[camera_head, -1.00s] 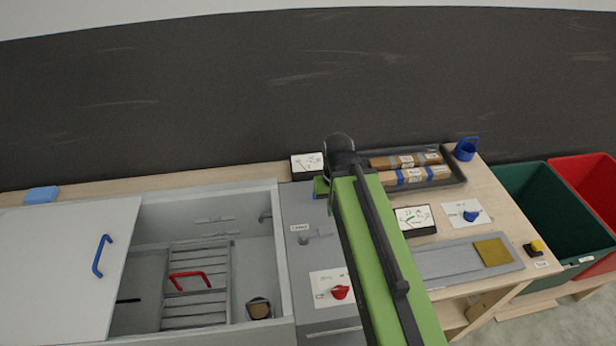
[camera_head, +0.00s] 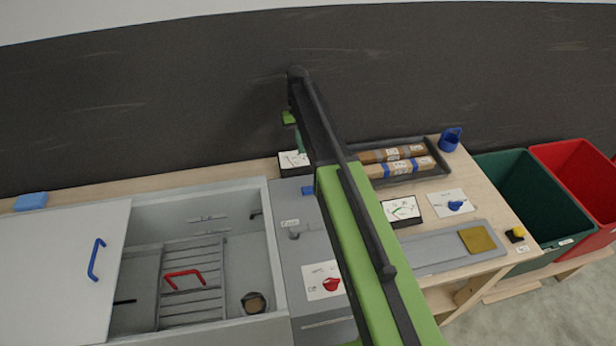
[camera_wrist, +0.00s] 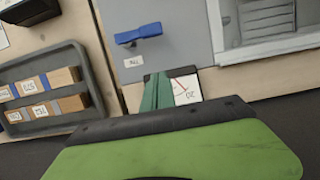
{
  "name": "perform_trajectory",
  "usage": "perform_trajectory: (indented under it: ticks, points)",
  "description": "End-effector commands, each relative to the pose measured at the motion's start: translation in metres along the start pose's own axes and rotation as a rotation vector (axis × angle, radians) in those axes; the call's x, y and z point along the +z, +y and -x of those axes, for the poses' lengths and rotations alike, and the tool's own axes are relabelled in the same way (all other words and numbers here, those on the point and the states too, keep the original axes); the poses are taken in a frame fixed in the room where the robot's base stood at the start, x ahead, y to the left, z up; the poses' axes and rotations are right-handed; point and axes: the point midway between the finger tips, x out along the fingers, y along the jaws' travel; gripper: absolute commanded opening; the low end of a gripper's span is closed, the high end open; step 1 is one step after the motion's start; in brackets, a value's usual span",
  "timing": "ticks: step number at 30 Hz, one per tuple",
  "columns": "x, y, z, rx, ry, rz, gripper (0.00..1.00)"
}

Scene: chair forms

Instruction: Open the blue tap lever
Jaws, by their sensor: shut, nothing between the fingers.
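The blue tap lever (camera_wrist: 139,34) is on a grey panel, above a small label, in the upper middle of the wrist view. In the head view only a small blue part of it (camera_head: 308,190) shows at the left edge of my arm; the rest is hidden. My gripper (camera_wrist: 158,82) has teal fingers, shut and empty, in front of a gauge card (camera_wrist: 185,88). The lever is apart from the fingers, beyond their tips in the wrist view. In the head view my gripper (camera_head: 299,142) is above the gauge card at the back edge.
A sink basin (camera_head: 262,225) with a red handle (camera_head: 184,277) is on the left. A red knob (camera_head: 331,284) sits on the grey panel. A dark tray (camera_head: 440,168) of wrapped blocks and a blue knob (camera_head: 456,205) are right of my arm. The dark wall (camera_head: 150,100) is behind.

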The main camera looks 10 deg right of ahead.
Motion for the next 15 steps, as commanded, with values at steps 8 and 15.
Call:
perform_trajectory:
  ticks: [8,15]
  points:
    - [0.000,0.001,-0.016,0.000,0.000,-0.001,0.00]
    - [-0.001,0.001,-0.062,0.000,0.001,-0.001,0.00]
